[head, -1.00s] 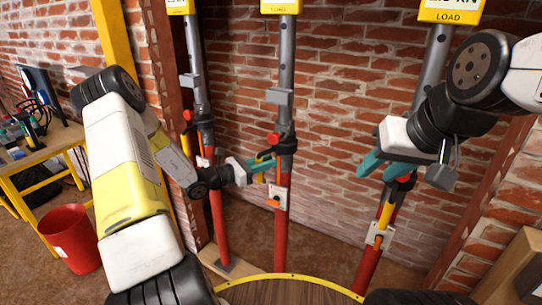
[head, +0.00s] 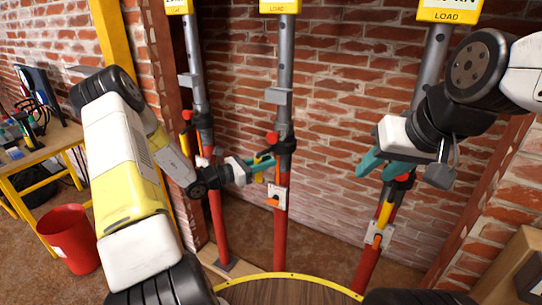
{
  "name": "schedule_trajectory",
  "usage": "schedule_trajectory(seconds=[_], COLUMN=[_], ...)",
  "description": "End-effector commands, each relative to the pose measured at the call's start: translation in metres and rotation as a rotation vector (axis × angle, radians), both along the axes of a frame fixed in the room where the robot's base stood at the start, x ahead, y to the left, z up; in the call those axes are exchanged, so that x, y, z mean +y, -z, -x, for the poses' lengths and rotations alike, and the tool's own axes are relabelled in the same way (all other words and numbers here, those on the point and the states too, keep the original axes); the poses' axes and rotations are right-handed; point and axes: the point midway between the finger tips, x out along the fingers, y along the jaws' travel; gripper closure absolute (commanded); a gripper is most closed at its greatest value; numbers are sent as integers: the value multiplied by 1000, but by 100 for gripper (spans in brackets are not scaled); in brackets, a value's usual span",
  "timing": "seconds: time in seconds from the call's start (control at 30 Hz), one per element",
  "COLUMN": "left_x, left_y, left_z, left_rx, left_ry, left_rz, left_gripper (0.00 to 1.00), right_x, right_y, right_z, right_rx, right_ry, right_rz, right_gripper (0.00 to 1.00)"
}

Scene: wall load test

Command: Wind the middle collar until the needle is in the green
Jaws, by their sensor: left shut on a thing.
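The middle prop (head: 281,235) is a red tube with a grey upper tube, standing against the brick wall. Its dark middle collar (head: 286,146) has a red knob on its left side. My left gripper (head: 264,164) reaches in from the left at the collar, its teal fingers shut on the collar's yellow handle (head: 259,178), which is mostly hidden. My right gripper (head: 383,168) is open and empty, its teal fingers apart in front of the right prop (head: 366,268). The yellow load box (head: 281,6) above the middle prop is cut off at the top; no needle shows.
The left prop (head: 218,225) stands close behind my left gripper. A red bin (head: 70,238) and a cluttered workbench (head: 40,150) are at the left. A round wooden top with a yellow rim (head: 290,279) is at the front. A wooden box (head: 520,265) is at the lower right.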

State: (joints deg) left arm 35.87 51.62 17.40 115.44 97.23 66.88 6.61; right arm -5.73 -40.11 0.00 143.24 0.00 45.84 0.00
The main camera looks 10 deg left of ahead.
Motion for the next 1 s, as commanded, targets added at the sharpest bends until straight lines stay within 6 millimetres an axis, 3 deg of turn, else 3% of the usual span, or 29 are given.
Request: schedule_trajectory(seconds=[0.07,0.1,0.2,0.57,1.0], left_x=[-3,-3,-3,2,54], left_y=[-1,-1,-1,0,0], left_z=[0,0,0,1,40], left_rx=[-2,-2,-2,-1,0], left_ry=[5,5,4,0,0], left_rz=[2,2,2,1,1], left_gripper=[100,76,56,56,56], right_x=[0,0,0,0,0], right_y=[0,0,0,0,0], right_z=[0,0,0,0,0], right_rx=[0,0,0,0,0], right_ry=[0,0,0,0,0], right_rz=[0,0,0,0,0], right_gripper=[62,62,62,62,62])
